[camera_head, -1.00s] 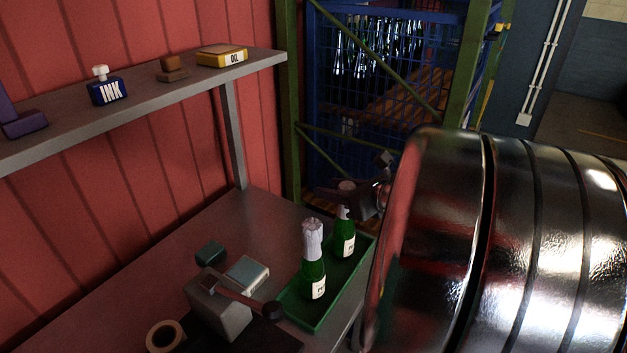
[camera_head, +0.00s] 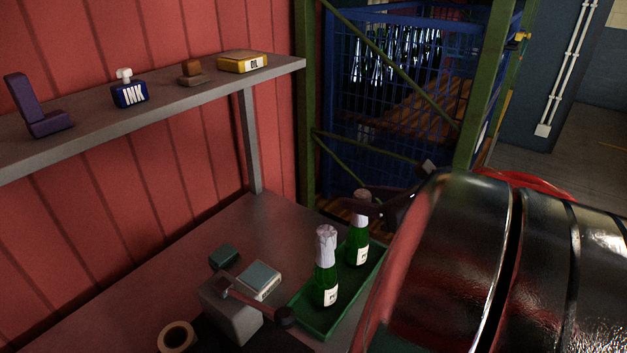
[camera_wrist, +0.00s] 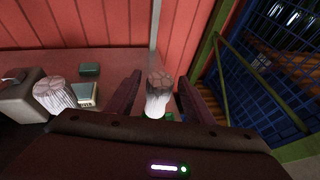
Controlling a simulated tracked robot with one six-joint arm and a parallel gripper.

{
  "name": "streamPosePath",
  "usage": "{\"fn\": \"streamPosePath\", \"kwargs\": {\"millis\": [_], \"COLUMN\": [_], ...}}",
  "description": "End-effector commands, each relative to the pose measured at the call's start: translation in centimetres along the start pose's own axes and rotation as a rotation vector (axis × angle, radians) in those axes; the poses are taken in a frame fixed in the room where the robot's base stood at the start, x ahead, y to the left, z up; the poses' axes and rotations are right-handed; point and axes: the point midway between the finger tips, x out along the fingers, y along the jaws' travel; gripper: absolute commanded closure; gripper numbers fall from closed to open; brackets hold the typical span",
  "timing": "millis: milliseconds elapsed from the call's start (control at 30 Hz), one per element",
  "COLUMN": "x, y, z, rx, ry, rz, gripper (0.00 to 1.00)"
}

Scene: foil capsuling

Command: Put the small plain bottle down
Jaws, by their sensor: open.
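Two green bottles with pale foil tops and white labels stand upright in a green tray (camera_head: 318,322). The rear bottle (camera_head: 357,250) is in the tray's far part. My gripper (camera_head: 372,207) is at its neck, partly hidden by a shiny metal body. In the wrist view, the rear bottle's foil top (camera_wrist: 158,92) is between my two open fingers, with a visible gap on each side. The front bottle (camera_head: 326,283) stands nearer and left. Its foil top (camera_wrist: 52,94) is outside the left finger. I cannot tell which bottle is the plain one.
A grey block (camera_head: 230,310) with a hammer (camera_head: 255,303) lies left of the tray, near a small book (camera_head: 260,279), a teal block (camera_head: 224,256) and a tape roll (camera_head: 176,338). A shelf (camera_head: 170,98) hangs above. A blue cage (camera_head: 390,90) stands behind.

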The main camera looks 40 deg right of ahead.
Motion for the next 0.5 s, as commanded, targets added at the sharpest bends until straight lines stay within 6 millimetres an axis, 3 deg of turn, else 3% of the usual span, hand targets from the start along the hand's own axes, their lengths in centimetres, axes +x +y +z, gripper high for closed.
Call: {"fn": "streamPosePath", "kwargs": {"millis": [500], "x": [-6.1], "y": [-0.1], "z": [-0.1], "rx": [0.001], "ry": [0.001], "rz": [-0.003], "gripper": [0.53]}}
